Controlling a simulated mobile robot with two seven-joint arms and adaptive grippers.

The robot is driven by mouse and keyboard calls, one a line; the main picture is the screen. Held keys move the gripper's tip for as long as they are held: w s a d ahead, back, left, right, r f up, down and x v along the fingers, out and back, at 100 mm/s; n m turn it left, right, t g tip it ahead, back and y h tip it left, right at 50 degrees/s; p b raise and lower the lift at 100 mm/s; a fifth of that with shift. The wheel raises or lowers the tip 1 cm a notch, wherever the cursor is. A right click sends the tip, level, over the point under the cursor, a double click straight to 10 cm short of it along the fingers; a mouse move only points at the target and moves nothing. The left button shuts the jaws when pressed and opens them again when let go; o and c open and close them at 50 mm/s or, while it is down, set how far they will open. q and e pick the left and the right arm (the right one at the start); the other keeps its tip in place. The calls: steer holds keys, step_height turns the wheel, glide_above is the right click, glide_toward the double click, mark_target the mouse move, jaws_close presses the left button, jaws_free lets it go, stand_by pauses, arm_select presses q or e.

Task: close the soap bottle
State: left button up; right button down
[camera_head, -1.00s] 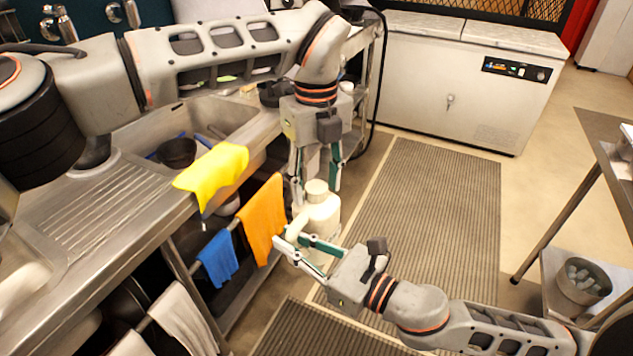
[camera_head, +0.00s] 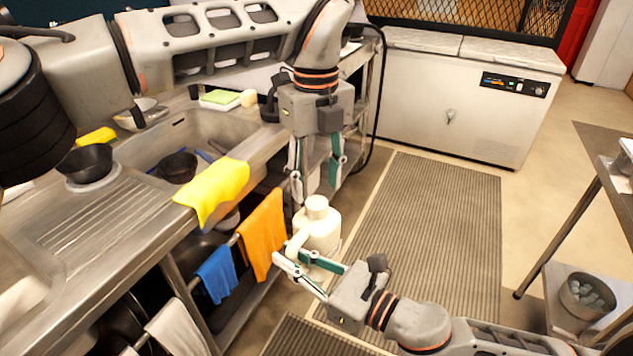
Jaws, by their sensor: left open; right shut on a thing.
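The soap bottle (camera_head: 320,232) is a cream white bottle with a round cap (camera_head: 317,207) on its top. It is held upright in the air in front of the sink counter. My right gripper (camera_head: 308,268) is shut on the bottle's lower part from the front right. My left gripper (camera_head: 317,182) points down above the bottle, with its fingers open and apart. Its fingertips are a little above the cap, and nothing is between them. Whether the cap sits fully down on the neck cannot be told.
A steel sink counter (camera_head: 75,240) is at the left, with a yellow cloth (camera_head: 215,188) over its edge. Orange (camera_head: 262,235) and blue (camera_head: 217,272) cloths hang below. A white freezer (camera_head: 450,105) stands at the back. Floor mats (camera_head: 430,220) lie in the open room at right.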

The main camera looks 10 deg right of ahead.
mark_target(316, 202)
arm_select(q)
step_height(316, 202, up, 4)
steer(key=shift+f+n, duration=0.25)
steer(key=shift+n, duration=0.85)
steer(key=shift+f, duration=4.05)
steer(key=c, duration=1.1)
steer(key=m, duration=0.6)
steer(key=shift+m, duration=0.4)
steer(key=shift+c, duration=0.2)
